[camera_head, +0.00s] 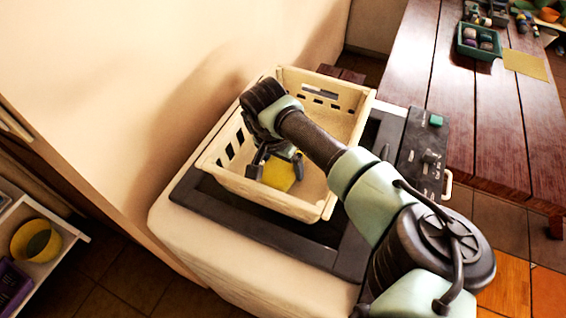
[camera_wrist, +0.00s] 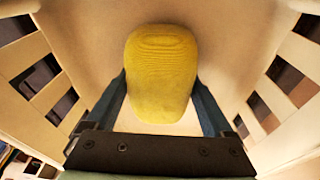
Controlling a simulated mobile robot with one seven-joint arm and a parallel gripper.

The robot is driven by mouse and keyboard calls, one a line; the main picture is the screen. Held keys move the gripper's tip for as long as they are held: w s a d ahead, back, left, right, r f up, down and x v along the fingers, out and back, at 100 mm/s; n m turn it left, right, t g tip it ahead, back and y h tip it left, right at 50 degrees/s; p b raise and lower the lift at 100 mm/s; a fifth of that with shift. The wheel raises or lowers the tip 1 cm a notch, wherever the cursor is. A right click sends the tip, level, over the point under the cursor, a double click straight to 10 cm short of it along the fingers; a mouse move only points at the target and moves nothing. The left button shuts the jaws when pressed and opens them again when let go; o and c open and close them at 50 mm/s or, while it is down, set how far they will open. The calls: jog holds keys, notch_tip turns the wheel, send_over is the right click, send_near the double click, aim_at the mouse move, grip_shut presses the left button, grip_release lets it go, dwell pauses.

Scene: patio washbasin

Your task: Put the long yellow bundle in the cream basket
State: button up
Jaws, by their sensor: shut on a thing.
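The cream basket (camera_head: 343,101) stands on top of a white appliance with a dark panel. Its slotted side walls also show in the wrist view (camera_wrist: 38,115). My gripper (camera_head: 279,166) reaches down inside the basket. The yellow bundle (camera_head: 277,178) is between its fingers, low in the basket. In the wrist view the bundle (camera_wrist: 162,75) fills the middle, with a finger at each side, and my gripper (camera_wrist: 162,100) is shut on it. I cannot tell whether the bundle touches the basket floor.
The white appliance (camera_head: 190,238) carries a control panel with a green button (camera_head: 436,120) right of the basket. A wooden table (camera_head: 480,110) at the right holds a green tray (camera_head: 463,51) and a yellow cloth (camera_head: 525,64). A wall rises close behind the basket. A shelf (camera_head: 62,247) with a yellow bowl (camera_head: 35,241) is at lower left.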

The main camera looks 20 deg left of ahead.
aim_at(277, 166)
jog(key=o, duration=1.4)
jog(key=shift+o, duration=0.2)
jog(key=b+v, duration=0.2)
jog(key=v, duration=0.9)
jog(key=shift+w+r, duration=0.1)
jog(key=shift+r, duration=0.5)
jog(key=shift+a, duration=0.15)
